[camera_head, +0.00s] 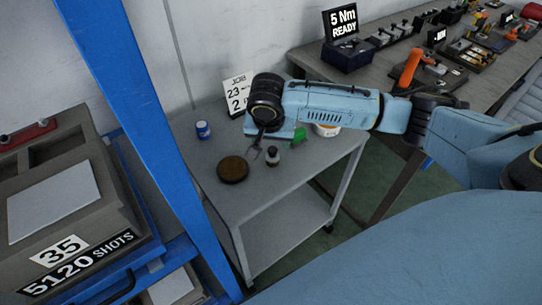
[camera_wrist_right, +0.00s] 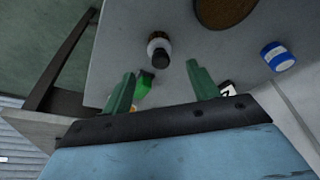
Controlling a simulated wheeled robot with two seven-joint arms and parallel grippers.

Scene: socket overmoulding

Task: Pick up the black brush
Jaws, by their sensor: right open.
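A small upright thing (camera_head: 272,156), dark with a pale band, stands on the small grey table; it may be the black brush, but I cannot tell for sure. It also shows in the right wrist view (camera_wrist_right: 158,50), beyond the gap between my fingers. My right gripper (camera_head: 262,150) is open and empty, close beside this thing in the head view. Its two green fingers (camera_wrist_right: 160,82) stand apart in the wrist view. My left gripper is not in view.
The grey table (camera_head: 258,193) also bears a brown round disc (camera_head: 232,169), a blue-and-white can (camera_head: 203,130), a green object (camera_head: 299,135), a white tub (camera_head: 327,130) and a job card (camera_head: 236,93). A blue post (camera_head: 130,90) rises at left. A tool bench (camera_head: 385,75) stands behind.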

